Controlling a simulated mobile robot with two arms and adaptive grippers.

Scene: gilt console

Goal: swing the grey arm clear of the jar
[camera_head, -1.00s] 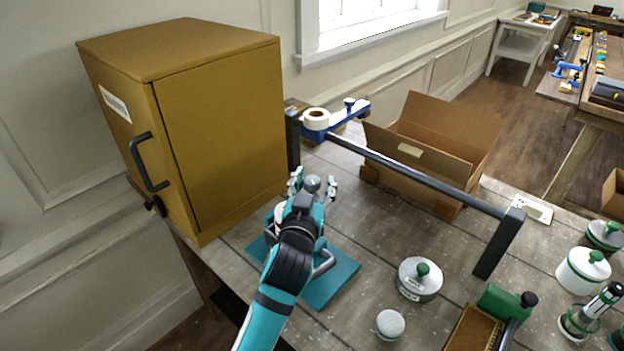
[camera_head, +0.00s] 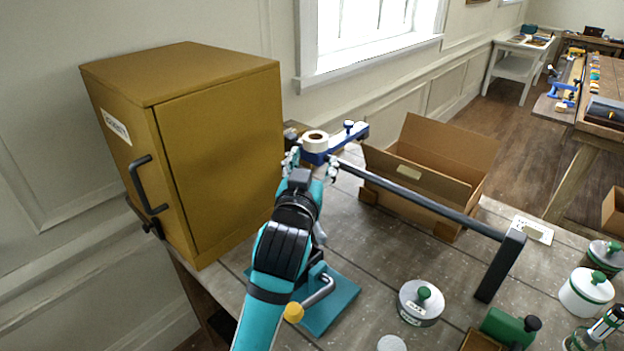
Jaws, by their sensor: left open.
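A teal base plate (camera_head: 335,312) lies on the table, partly covered by my left arm. On it a bent grey arm (camera_head: 318,292) ends in a yellow-orange knob (camera_head: 293,312). No jar shows on the plate; my arm hides much of it. My left gripper (camera_head: 312,168) is open beyond the plate, its fingers spread near a blue clamp-like tool; whether they touch it I cannot tell. A grey-white jar with a green knob (camera_head: 420,305) stands right of the plate, apart from it. My right gripper is not in view.
A mustard cabinet (camera_head: 220,160) stands on the left. A dark rail (camera_head: 430,200) crosses the table behind the plate. A tape roll (camera_head: 315,141) lies by the blue tool (camera_head: 347,135). An open cardboard box (camera_head: 415,188) stands behind the rail. Green-lidded jars (camera_head: 585,293) are at right.

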